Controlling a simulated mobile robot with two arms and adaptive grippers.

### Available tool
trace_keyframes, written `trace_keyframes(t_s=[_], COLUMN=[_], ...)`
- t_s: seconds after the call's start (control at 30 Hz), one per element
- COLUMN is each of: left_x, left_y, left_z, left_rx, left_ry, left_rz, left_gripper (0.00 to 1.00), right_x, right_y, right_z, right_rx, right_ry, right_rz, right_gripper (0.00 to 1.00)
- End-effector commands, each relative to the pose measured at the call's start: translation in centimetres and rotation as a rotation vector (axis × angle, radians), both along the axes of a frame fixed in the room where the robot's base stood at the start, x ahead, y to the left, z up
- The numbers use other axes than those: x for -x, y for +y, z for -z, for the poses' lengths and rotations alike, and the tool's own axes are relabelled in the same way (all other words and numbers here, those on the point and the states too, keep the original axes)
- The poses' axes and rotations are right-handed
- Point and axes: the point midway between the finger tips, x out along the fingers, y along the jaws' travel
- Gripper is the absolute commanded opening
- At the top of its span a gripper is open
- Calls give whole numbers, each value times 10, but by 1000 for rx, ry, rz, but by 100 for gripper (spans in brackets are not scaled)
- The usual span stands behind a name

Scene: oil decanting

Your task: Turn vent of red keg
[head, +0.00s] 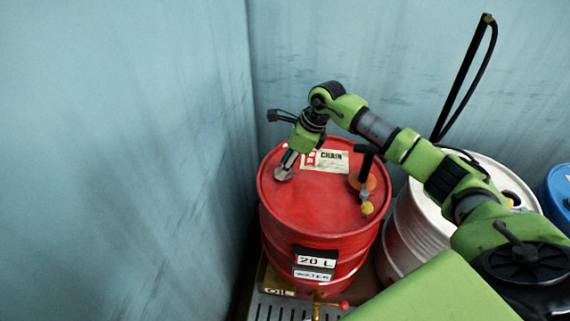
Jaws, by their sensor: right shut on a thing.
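The red keg (318,211) stands upright near the corner, with a "CHAIN" label on its lid and a "20 L WATER" label on its side. My right gripper (284,172) reaches down to the left part of the lid. It is shut on a small grey vent (282,175), which is partly hidden by the fingers. An orange cap with a dark T-shaped handle (364,180) and a small yellow cap (367,208) sit on the right part of the lid. My left gripper is not in view.
A white keg (408,229) stands close to the right, partly behind my right arm, with a blue keg (556,192) beyond it. A brass tap with a red knob (344,305) is below the red keg's front. Walls close in at the left and back.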

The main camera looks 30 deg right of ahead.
Motion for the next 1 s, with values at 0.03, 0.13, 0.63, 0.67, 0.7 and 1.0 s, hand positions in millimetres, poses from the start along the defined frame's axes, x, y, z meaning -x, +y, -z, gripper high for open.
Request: trace_keyframes(t_s=[0.03, 0.13, 0.63, 0.67, 0.7, 1.0], left_x=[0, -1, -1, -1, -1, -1], left_y=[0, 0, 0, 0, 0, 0], left_z=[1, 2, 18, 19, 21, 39], left_rx=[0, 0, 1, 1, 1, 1], left_ry=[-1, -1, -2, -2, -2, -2], left_rz=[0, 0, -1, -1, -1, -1], left_gripper=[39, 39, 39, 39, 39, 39], right_x=[1, 1, 1, 1, 1, 1], right_y=[0, 0, 4, 4, 4, 6], right_z=[0, 0, 1, 1, 2, 2], right_rx=[1, 2, 1, 1, 1, 0], right_ry=[-1, -2, -5, -4, -5, -4], right_rz=[26, 98, 559, 588, 627, 914], right_gripper=[14, 14, 14, 14, 14, 14])
